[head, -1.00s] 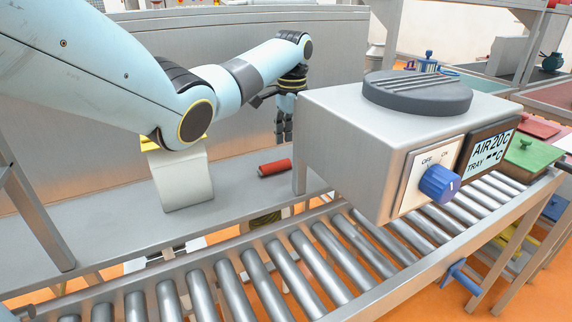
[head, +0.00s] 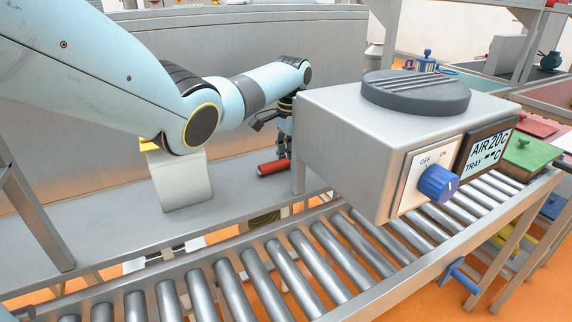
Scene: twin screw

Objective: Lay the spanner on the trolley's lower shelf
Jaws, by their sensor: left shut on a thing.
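I cannot make out a spanner in this view, and I cannot pick out the trolley's lower shelf with certainty. My left gripper (head: 283,152) points down beside the steel box. Its fingers are at a red cylinder (head: 273,167) with a dark end, which lies on the grey bench. The fingers are shut on the cylinder, close to its right end; the tips are partly hidden. My right gripper is not in view.
A steel box (head: 345,150) with a blue knob (head: 438,184) and dark round lid stands right of the gripper. A roller conveyor (head: 260,275) runs in front. A pale block (head: 180,182) stands on the bench to the left. A green box (head: 530,157) is at the right.

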